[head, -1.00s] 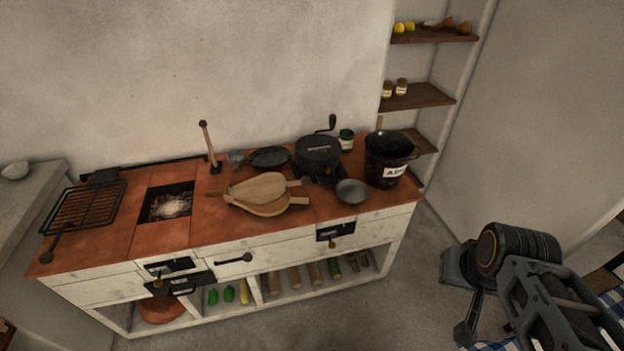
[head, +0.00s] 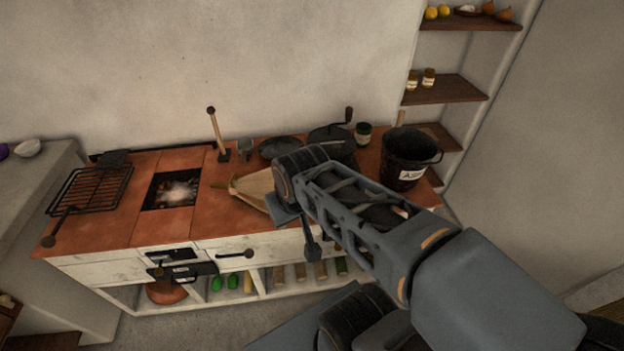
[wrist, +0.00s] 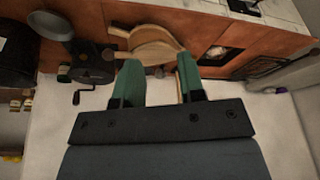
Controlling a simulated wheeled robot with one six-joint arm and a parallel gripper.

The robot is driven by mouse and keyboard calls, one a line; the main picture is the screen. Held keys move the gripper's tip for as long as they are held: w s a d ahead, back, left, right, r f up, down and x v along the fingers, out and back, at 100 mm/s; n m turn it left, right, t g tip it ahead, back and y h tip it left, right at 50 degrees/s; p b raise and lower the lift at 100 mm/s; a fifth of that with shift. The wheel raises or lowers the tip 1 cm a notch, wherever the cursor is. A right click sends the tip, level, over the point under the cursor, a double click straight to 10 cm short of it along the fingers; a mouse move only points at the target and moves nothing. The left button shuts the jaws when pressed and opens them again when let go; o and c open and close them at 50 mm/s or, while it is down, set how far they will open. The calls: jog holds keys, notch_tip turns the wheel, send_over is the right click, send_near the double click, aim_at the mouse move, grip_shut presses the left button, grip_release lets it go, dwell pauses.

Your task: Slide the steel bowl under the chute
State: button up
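The steel bowl (wrist: 50,25) shows in the wrist view at the upper left, a small grey round bowl on the red counter. In the head view my arm covers its place. Beside it stands a dark crank-handled machine (wrist: 95,65), which also shows in the head view (head: 335,142), partly behind my arm. I cannot make out its chute. My gripper (wrist: 160,75) has its two green fingers apart with nothing held between them. In the wrist view the wooden bellows (wrist: 150,36) lie beyond the fingertips, and the bowl is well to the left.
A black bucket (head: 404,158) with a label stands at the counter's right end. The bellows (head: 250,188) lie mid-counter, partly hidden by my arm. A dark pan (head: 281,147), a green jar (head: 363,133) and a wooden-handled tool (head: 218,135) stand at the back.

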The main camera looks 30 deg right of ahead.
jog(key=shift+w+a, duration=0.1)
jog(key=shift+w, duration=0.25)
jog(key=w+d+f+n+h+b, duration=0.1)
jog(key=w+d+f+b, duration=0.1)
jog(key=d+f, duration=0.3)
jog(key=w+d+f+n+g+h+b, duration=0.1)
jog(key=d+f, duration=0.5)
jog(key=d, duration=0.6)
jog(key=w+d+f+n+g+h+b, duration=0.1)
jog(key=w+d+f+b, duration=0.3)
jog(key=d, duration=0.5)
notch_tip(320, 180, down, 2)
jog(key=shift+w+d+f+n+h, duration=0.1)
jog(key=shift+w+d+n+h, duration=0.25)
jog(key=shift+w+n+h, duration=0.65)
jog(key=shift+w+y, duration=0.2)
jog(key=shift+y, duration=0.1)
jog(key=b+x, duration=0.3)
jog(key=x, duration=1)
jog(key=shift+w+d+f, duration=0.15)
jog(key=shift+d+f, duration=0.05)
jog(key=shift+f, duration=0.05)
